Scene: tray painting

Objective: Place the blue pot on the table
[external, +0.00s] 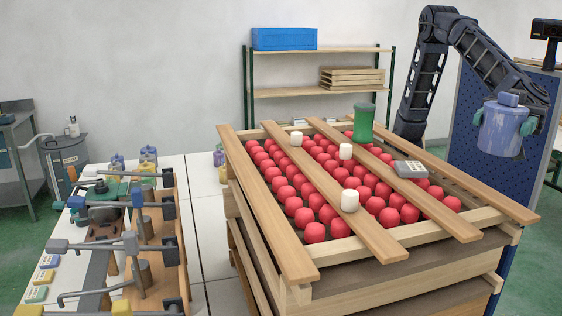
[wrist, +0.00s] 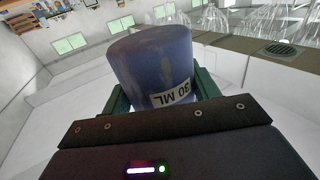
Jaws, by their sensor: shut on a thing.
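The blue pot (external: 500,135) is held in the air at the right, beyond the right edge of the wooden tray stack. My gripper (external: 503,122) has its teal fingers on both sides of the pot and is shut on it. In the wrist view the pot (wrist: 150,58) fills the space between the green fingers, and a "30 ML" label shows on it. A white table top (external: 205,200) lies to the left of the trays, far from the pot.
Wooden trays (external: 275,250) hold many red pieces under slats. A green jar (external: 363,122), white cylinders (external: 350,200) and a grey box (external: 409,169) stand on top. Clamps and tools (external: 130,240) crowd the left bench. A dark blue perforated panel (external: 470,160) stands behind my gripper.

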